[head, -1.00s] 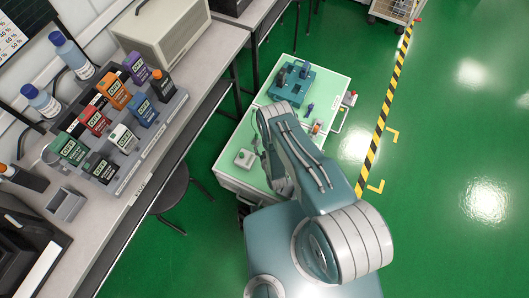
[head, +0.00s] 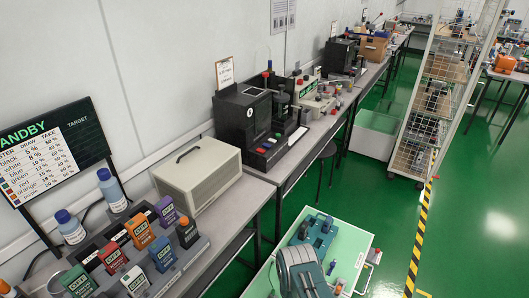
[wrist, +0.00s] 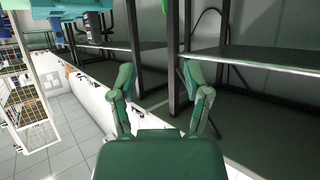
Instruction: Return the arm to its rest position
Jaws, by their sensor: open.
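My gripper (wrist: 158,88) shows in the wrist view with its two green fingers spread apart and nothing between them. A bench frame and dark shelf space lie beyond the fingers. In the head view my arm (head: 302,272) shows only at the bottom edge, over the pale green cart top (head: 345,262); the gripper itself is not visible there.
A beige case (head: 197,180) and a black machine (head: 243,115) stand on the benches along the wall. Green floor (head: 480,235) is open at the right, past the striped line.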

